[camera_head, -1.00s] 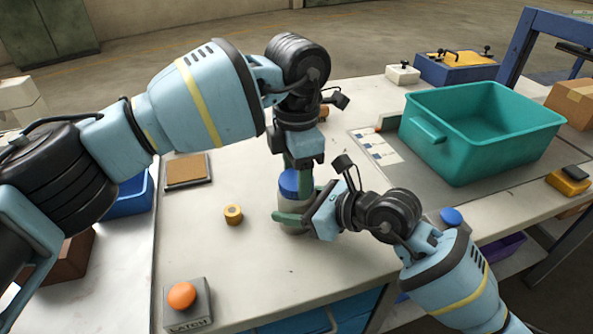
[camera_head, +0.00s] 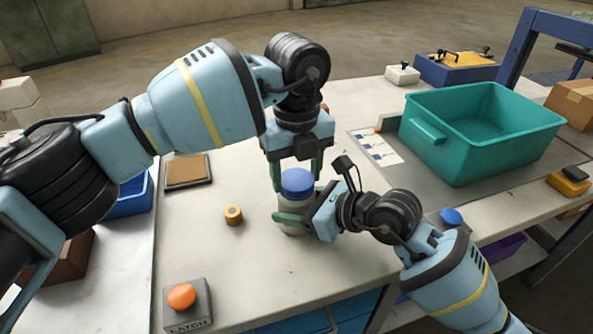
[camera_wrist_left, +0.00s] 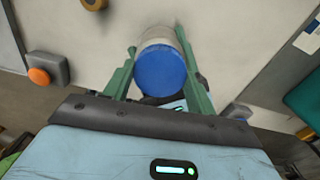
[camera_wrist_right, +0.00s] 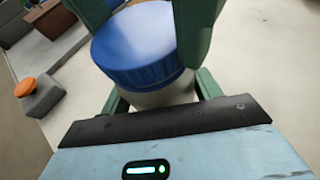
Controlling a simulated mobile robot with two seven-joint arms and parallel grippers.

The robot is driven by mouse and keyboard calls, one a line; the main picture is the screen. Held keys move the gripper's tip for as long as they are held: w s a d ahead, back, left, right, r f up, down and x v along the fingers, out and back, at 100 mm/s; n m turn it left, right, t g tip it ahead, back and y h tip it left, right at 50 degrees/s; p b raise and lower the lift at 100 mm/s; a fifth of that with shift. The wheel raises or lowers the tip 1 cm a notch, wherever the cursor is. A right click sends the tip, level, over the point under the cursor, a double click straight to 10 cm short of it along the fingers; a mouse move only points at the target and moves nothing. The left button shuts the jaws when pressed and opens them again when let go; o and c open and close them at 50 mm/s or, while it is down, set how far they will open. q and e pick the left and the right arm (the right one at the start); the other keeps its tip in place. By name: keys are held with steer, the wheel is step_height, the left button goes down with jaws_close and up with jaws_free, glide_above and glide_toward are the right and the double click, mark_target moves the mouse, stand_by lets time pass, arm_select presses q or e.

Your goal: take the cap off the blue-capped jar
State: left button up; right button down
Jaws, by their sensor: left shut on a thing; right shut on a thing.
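The jar (camera_head: 292,226) stands upright on the table, pale-bodied with a blue cap (camera_head: 297,181). My left gripper (camera_head: 297,177) points straight down from above, its green fingers on either side of the cap, shut on it. The left wrist view shows the blue cap (camera_wrist_left: 160,72) between both fingers. My right gripper (camera_head: 296,211) comes in low from the right and is shut on the jar body. The right wrist view shows the cap (camera_wrist_right: 138,45) directly above the pale jar body (camera_wrist_right: 165,96), with no clear gap between them. The fingers hide part of the jar.
A small yellow ring-like piece (camera_head: 233,215) lies left of the jar. An orange button box (camera_head: 188,303) sits at the front left and a brown-topped pad (camera_head: 187,170) behind. A teal bin (camera_head: 483,130) stands at the right. The table left of the jar is mostly clear.

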mark_target(296, 179)
arm_select(q)
steer(key=n, duration=0.4)
steer(key=shift+n, duration=0.4)
steer(key=n, duration=0.3)
steer(key=shift+r, duration=0.35)
steer(key=shift+r, duration=0.8)
steer(key=shift+r, duration=2)
arm_select(e)
steer(key=shift+c, duration=1.3)
jaws_free()
